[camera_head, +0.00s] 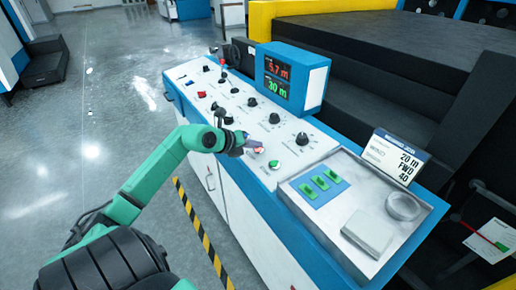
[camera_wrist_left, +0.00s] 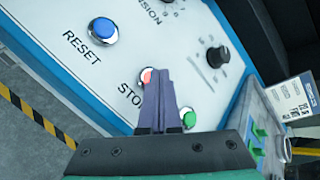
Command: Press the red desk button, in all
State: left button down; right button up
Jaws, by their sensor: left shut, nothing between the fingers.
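The red button (camera_wrist_left: 147,74), beside a label reading "STO…", shows in the left wrist view, partly covered by my fingers. My left gripper (camera_wrist_left: 163,85) is shut and empty, its tips over the edge of that button. I cannot tell whether they touch it. In the head view my left gripper (camera_head: 252,146) is low over the near edge of the control desk (camera_head: 238,118), hiding most of the red button. My right gripper is not in view.
A green button (camera_wrist_left: 189,118) sits right of my fingers, and a blue RESET button (camera_wrist_left: 103,31) lies to the left. Black knobs (camera_head: 302,139) and a display box (camera_head: 292,78) stand on the desk. A tray (camera_head: 290,196) with green switches is at the right.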

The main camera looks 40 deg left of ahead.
pick_arm(q)
jog(key=shift+s+r+p, duration=0.1)
jog(key=shift+r+p, duration=0.65)
jog(key=r+p, duration=0.3)
jog(key=s+r+p, duration=0.1)
jog(key=r, duration=0.1)
jog(key=shift+a, duration=0.15)
jog(key=shift+w, duration=0.1)
dwell(0.6)
